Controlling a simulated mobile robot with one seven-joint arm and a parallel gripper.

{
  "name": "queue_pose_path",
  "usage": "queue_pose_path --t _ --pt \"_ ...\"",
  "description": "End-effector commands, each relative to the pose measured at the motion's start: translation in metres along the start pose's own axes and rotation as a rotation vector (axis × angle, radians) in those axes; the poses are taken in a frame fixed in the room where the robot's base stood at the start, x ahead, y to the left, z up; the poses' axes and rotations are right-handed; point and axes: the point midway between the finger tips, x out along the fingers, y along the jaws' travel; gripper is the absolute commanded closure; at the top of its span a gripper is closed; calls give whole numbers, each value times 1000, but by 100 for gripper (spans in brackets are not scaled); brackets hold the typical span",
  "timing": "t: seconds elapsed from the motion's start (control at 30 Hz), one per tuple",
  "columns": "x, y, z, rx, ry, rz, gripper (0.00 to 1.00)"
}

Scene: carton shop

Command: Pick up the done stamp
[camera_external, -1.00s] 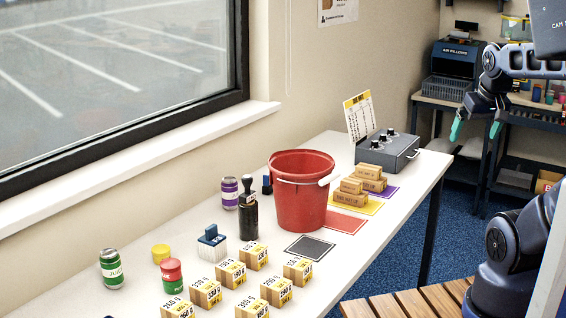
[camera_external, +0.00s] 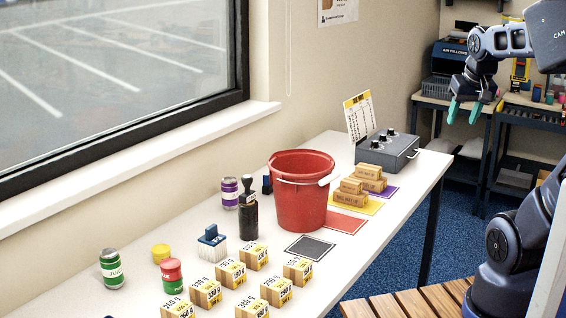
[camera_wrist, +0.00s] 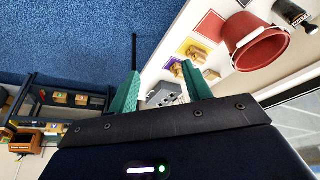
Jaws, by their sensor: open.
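Several stamp-like things stand on the white table: a tall black one with a knobbed handle (camera_external: 248,214), a blue one with a white base (camera_external: 212,244), and a small dark blue one (camera_external: 267,185) partly hidden behind the bucket. No "done" marking is readable, so I cannot tell which is the done stamp. My gripper (camera_external: 464,113) is open and empty, in the air beyond the table's far right end, well away from all of them. Its green fingers (camera_wrist: 160,78) are spread in the wrist view, with nothing between them.
A red bucket (camera_external: 300,205) stands mid-table, beside stacked cartons (camera_external: 352,190) on coloured mats and a grey box with knobs (camera_external: 395,152). Small printed cartons (camera_external: 230,272) and jars (camera_external: 111,268) fill the near end. A dark square mat (camera_external: 309,247) is bare.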

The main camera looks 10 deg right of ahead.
Motion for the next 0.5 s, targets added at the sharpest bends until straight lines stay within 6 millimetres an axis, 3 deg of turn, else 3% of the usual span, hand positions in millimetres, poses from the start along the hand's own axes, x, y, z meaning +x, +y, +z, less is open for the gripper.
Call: queue_pose_path --t 0.1,0.5 --pt "2 -10 -34 33 -21 -4 51" --pt "24 -52 -140 152 -77 0 51"
